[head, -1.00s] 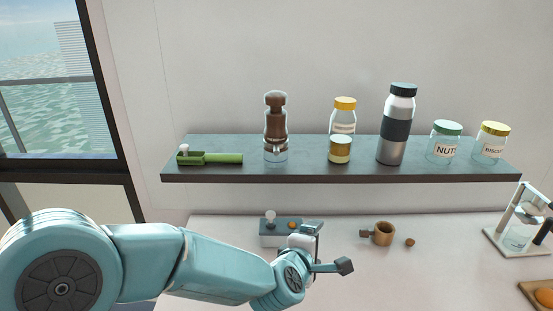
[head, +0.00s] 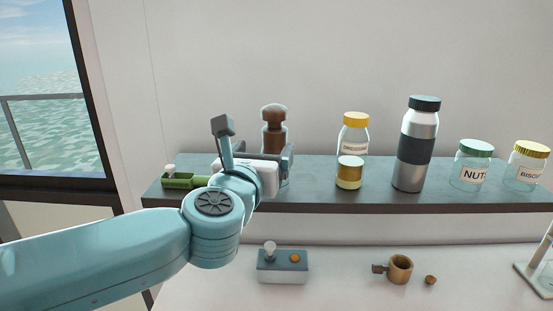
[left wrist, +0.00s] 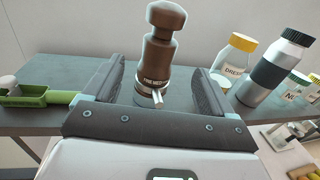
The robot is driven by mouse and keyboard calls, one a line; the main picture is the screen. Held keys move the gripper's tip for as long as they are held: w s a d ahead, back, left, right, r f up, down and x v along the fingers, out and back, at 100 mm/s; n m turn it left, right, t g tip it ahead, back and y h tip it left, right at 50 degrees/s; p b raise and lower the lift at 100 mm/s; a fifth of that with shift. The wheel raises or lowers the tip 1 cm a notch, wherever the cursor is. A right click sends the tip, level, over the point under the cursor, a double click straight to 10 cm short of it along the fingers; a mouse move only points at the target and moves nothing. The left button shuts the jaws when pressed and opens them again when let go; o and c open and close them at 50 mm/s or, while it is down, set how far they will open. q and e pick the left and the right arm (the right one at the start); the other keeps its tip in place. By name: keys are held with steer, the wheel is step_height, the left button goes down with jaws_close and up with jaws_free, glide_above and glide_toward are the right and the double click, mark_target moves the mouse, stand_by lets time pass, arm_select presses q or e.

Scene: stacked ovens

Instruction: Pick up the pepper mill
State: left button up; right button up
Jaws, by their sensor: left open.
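The pepper mill (head: 274,127) stands upright on the grey wall shelf (head: 320,196), brown on top with a rounded cap. In the head view its lower part is mostly hidden behind my left gripper (head: 287,158). In the left wrist view the mill (left wrist: 162,45) shows a label, a small metal crank and a clear base, with its foot hidden by the gripper body. My left gripper (left wrist: 155,85) is open, its two fingers apart on either side of the mill's lower part as seen there. I cannot tell whether either finger touches it. My right gripper is out of view.
On the shelf, a green tool (head: 181,180) lies left of the mill. The counter (head: 340,285) is below.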

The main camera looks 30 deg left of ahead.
mark_target(272, 139)
arm_select(q)
steer(key=x, duration=0.3)
steer(key=shift+w+a+f, duration=0.1)
steer(key=shift+w, duration=0.15)
steer(key=shift+w+a, duration=0.2)
steer(key=shift+a, duration=0.05)
steer(key=shift+w+p, duration=0.1)
steer(key=shift+p, duration=0.25)
steer(key=p+x, duration=0.1)
steer(key=x, duration=0.4)
steer(key=shift+w+p, duration=0.15)
steer(key=shift+p, duration=0.25)
steer(key=shift+s+d+r, duration=0.1)
steer(key=shift+s+r, duration=0.1)
steer(key=shift+s, duration=0.05)
steer(key=shift+w+f, duration=0.1)
steer(key=shift+w, duration=0.05)
steer(key=c, duration=1.5)
jaws_close()
